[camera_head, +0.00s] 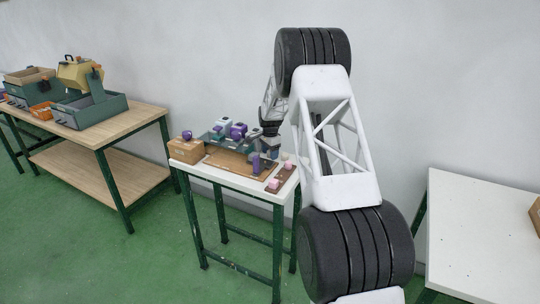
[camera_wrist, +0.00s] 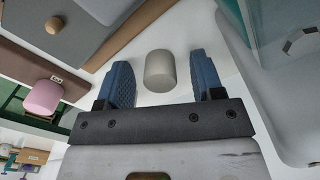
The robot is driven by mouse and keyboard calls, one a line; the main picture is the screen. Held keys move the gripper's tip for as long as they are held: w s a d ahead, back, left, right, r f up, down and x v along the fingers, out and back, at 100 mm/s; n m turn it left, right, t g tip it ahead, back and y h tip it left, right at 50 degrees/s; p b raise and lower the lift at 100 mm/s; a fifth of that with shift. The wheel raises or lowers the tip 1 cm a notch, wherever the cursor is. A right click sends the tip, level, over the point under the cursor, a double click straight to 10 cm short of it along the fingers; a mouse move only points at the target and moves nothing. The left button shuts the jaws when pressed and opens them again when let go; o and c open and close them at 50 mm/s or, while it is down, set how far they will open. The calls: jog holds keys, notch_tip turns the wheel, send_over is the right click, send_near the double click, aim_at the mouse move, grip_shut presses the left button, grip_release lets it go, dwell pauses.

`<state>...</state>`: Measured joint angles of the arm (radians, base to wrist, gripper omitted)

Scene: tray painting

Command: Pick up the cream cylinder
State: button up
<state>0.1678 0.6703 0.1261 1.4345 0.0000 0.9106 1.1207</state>
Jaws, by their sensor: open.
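The cream cylinder (camera_wrist: 160,71) stands on the white table top in the wrist view, between the two blue fingers of my gripper (camera_wrist: 160,62). The fingers are spread wide, with a visible gap on each side of the cylinder, so neither touches it. In the head view my gripper (camera_head: 270,142) is small, over the small white table (camera_head: 235,181), and its fingers are hard to make out. Small pale objects show at that table's right side, but I cannot tell there which is the cream cylinder.
A small tan cylinder (camera_wrist: 54,25) is on a grey surface. In the head view a cardboard box (camera_head: 186,150) and purple items (camera_head: 238,131) crowd the table's back left.

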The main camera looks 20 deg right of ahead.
dwell(0.5)
jog(key=c, duration=1)
jog(key=shift+r, duration=0.75)
notch_tip(320, 180, up, 2)
jog(key=shift+r, duration=0.1)
jog(key=s+a, duration=0.1)
jog(key=s, duration=0.4)
jog(key=s+r, duration=0.1)
jog(key=s, duration=0.4)
jog(key=s+a, duration=0.1)
jog(key=s, duration=0.4)
jog(key=shift+s+a+r, duration=0.15)
jog(key=shift+s+a, duration=0.15)
jog(key=shift+s, duration=0.1)
jog(key=shift+m, duration=0.5)
jog(key=w+r, duration=0.1)
jog(key=w, duration=0.2)
jog(key=w+a+r, duration=0.1)
jog(key=w, duration=0.1)
jog(key=w+r, duration=0.1)
jog(key=w, duration=0.2)
jog(key=shift+w+a+r, duration=0.1)
jog(key=shift+w+a, duration=0.25)
jog(key=shift+a, duration=0.05)
